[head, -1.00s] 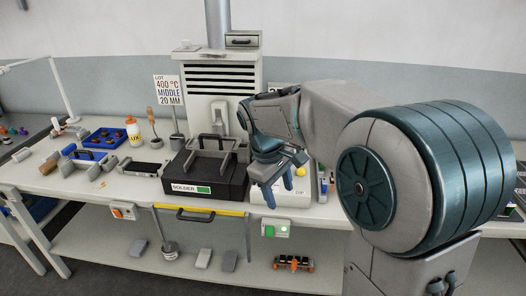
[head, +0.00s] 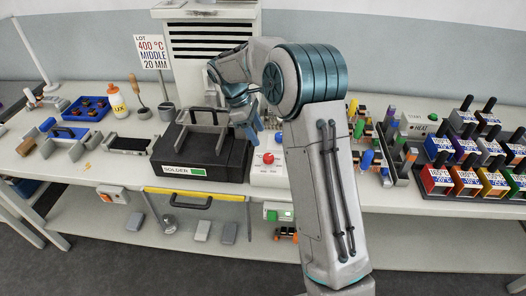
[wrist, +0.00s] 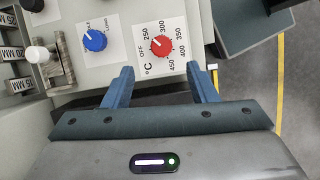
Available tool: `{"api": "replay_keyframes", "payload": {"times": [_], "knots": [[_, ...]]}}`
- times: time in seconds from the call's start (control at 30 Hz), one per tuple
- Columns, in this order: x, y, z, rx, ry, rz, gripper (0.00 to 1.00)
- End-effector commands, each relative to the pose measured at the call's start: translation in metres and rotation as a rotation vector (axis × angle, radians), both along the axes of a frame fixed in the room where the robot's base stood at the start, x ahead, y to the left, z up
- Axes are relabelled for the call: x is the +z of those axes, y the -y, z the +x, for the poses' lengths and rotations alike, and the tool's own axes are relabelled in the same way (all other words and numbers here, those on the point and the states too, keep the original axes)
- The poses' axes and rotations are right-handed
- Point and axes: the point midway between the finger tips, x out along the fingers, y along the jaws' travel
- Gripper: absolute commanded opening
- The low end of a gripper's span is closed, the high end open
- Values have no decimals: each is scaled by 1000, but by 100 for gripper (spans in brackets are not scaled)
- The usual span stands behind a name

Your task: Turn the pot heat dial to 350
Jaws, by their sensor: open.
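The red heat dial (wrist: 161,45) sits on a white panel marked °C, with OFF and numbers from 250 to 450 around it. Its pale pointer appears to face the side between OFF and 250, not 350. In the head view the red dial (head: 268,158) is on the white box right of the black SOLDER pot (head: 205,160). My gripper (wrist: 160,70) is open and empty, its two blue fingers just short of the dial, one towards each side. In the head view my gripper (head: 250,130) hangs over the back of the white box.
A blue knob (wrist: 95,40) on its own plate is left of the dial in the wrist view. Coloured labelled blocks (head: 465,180) and a HEAT unit (head: 420,128) stand to the right on the bench.

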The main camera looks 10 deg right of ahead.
Motion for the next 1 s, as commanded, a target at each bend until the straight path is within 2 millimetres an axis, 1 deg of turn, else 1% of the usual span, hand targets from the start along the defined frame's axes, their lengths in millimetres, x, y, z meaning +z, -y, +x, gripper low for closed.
{"api": "replay_keyframes", "payload": {"times": [0.03, 0.2, 0.4, 0.6, 0.87, 0.97, 1.0], "knots": [[-11, 5, -3, -1, -5, 0, 52], [-44, 14, -9, 5, -4, 1, 52], [-72, 23, -13, 6, -2, 2, 52], [-84, 27, -14, 7, 0, 2, 52], [-85, 28, -14, 7, 1, 2, 52], [-85, 28, -14, 7, 1, 2, 27], [-85, 28, -14, 7, 1, 2, 16]]}}
